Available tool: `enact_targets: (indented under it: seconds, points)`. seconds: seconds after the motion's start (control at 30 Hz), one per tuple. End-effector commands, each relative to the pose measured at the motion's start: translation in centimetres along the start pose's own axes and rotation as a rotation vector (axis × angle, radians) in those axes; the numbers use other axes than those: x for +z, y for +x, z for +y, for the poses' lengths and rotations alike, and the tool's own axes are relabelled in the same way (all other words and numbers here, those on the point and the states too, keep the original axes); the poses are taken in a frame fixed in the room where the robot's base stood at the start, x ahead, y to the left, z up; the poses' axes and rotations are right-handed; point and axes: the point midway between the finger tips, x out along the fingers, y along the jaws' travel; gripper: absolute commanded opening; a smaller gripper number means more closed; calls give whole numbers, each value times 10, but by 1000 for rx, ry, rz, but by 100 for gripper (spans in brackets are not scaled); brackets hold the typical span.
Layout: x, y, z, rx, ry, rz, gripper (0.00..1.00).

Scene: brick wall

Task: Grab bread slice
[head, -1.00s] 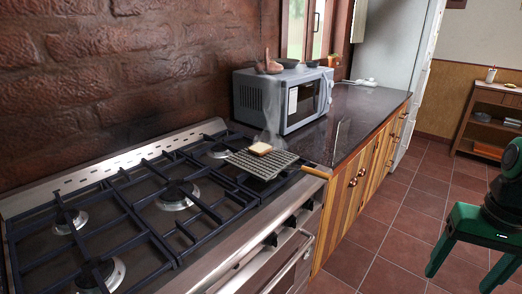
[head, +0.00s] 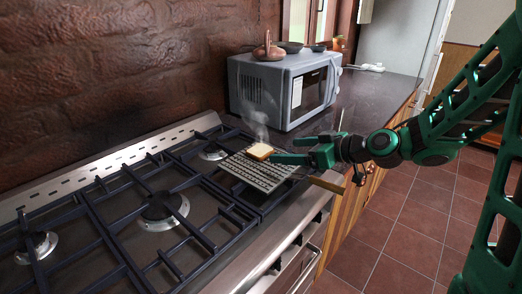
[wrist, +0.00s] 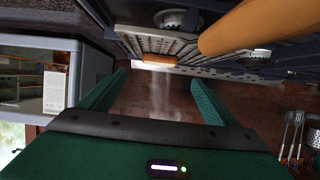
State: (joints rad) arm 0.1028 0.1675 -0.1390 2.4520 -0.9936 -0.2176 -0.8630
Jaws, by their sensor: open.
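The bread slice (head: 260,151) lies on a wire grill rack (head: 255,172) over a burner at the right end of the stove, with steam rising by it. My gripper (head: 283,151) is open and empty, its fingers just to the right of the slice and pointing at it. In the wrist view the slice (wrist: 160,59) shows as a thin edge on the rack (wrist: 150,43), ahead of the gap between the two green fingers (wrist: 158,78). I cannot tell whether a finger touches the slice.
The rack's wooden handle (head: 327,184) sticks out to the right below my gripper and looms close in the wrist view (wrist: 255,25). A microwave (head: 285,88) stands behind on the dark counter (head: 375,95). Raised burner grates (head: 160,190) fill the stove.

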Motion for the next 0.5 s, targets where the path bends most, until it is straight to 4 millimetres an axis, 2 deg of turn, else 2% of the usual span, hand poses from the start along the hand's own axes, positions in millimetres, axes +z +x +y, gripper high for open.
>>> enact_targets:
  seconds: [0.23, 0.5]
  points:
    - [3, 31, 7, 9, 6, -2, 83]
    - [4, 43, 10, 15, 8, -2, 83]
